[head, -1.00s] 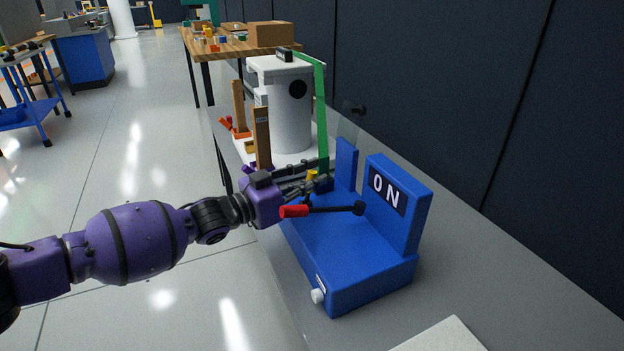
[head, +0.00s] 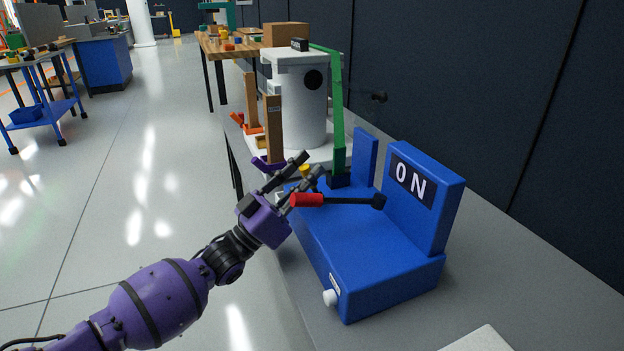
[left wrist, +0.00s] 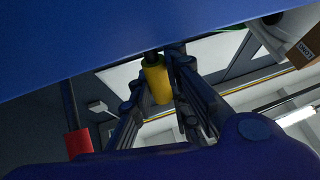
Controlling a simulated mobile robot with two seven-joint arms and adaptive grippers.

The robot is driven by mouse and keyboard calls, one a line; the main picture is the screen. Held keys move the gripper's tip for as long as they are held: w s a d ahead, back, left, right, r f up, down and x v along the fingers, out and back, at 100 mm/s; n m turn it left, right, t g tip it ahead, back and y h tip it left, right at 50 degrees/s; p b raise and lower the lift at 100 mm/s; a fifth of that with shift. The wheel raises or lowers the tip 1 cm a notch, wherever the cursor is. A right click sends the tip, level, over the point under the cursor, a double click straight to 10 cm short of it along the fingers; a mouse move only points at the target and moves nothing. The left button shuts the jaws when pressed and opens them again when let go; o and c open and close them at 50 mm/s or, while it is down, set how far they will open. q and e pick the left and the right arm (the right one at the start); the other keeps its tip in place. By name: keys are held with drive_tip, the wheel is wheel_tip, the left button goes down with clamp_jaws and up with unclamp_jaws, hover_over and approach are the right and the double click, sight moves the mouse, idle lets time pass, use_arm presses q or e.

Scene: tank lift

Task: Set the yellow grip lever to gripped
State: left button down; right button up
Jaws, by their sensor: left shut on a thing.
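The yellow grip lever (head: 304,170) shows as a small yellow knob behind the red-handled lever (head: 308,200) on the blue unit (head: 360,270). In the left wrist view the yellow handle (left wrist: 157,82) is a cylinder on a dark stem, between my fingers. My left gripper (head: 308,166) is shut on this handle, its fingers pointing up and to the right. The fingers partly hide the handle in the head view. The blue unit's upright panel reads ON. My right gripper is not in view.
The red lever lies close to my left fingers. A white tank (head: 300,105) with a green arm (head: 338,115) stands behind. Wooden posts (head: 273,130) stand left of the tank.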

use_arm(q)
drive_tip(key=shift+s+f, duration=0.1)
idle(0.3)
drive_tip(key=c, duration=1.7)
unclamp_jaws()
drive_tip(key=shift+o, duration=0.2)
drive_tip(key=shift+s+a+f, duration=0.1)
drive_tip(key=shift+a+f, duration=0.05)
drive_tip(key=shift+a, duration=0.05)
drive_tip(key=s+a, duration=0.7)
drive_tip(key=a, duration=0.3)
drive_tip(key=shift+s+f, duration=0.15)
drive_tip(key=shift+s, duration=0.05)
drive_tip(key=shift+a, duration=0.1)
drive_tip(key=shift+c, duration=0.4)
